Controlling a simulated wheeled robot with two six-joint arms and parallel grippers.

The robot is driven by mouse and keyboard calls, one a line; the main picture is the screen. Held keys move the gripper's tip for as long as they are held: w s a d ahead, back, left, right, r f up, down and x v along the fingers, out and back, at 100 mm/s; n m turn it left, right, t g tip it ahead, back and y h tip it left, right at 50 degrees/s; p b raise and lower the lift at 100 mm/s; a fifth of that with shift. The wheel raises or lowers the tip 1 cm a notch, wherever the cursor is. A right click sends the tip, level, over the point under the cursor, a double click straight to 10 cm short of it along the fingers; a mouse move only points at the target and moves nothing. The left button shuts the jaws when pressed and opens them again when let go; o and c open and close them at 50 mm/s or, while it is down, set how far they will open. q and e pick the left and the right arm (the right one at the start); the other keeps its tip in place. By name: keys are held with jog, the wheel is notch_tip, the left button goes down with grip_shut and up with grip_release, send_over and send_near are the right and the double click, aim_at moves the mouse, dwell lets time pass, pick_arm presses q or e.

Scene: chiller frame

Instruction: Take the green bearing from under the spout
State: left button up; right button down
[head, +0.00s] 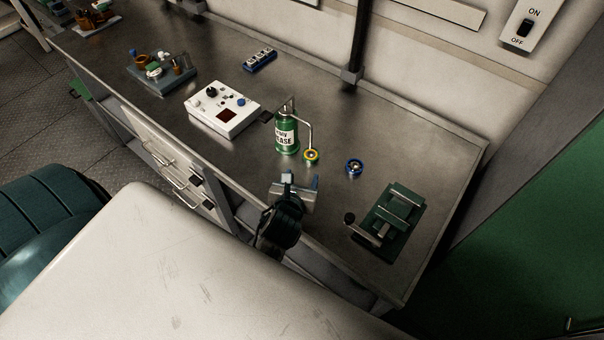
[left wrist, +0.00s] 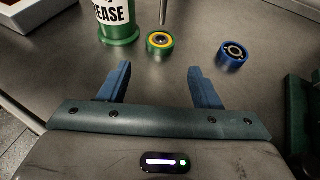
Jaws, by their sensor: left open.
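The green bearing (head: 311,156) has a yellow inner ring and sits on the metal bench under the spout (head: 309,128) of the green grease can (head: 286,134). In the left wrist view the green bearing (left wrist: 160,43) lies ahead of my left gripper (left wrist: 158,80), between the lines of its two blue fingers and apart from them. The spout tip (left wrist: 163,12) ends just above the bearing. My left gripper (head: 300,180) is open and empty, on the near side of the bearing in the head view. My right gripper is in neither view.
A blue bearing (head: 354,166) stands to the right of the green one. A dark green press-like device (head: 391,222) is at the bench's right end. A white control box (head: 222,109) is left of the can. Bare bench (head: 335,205) lies between gripper and device.

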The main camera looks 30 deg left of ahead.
aim_at(310, 156)
pick_arm(q)
jog(key=p+x, duration=0.1)
jog(key=x, duration=1)
jog(key=shift+w+f, duration=0.15)
jog(key=shift+w, duration=0.05)
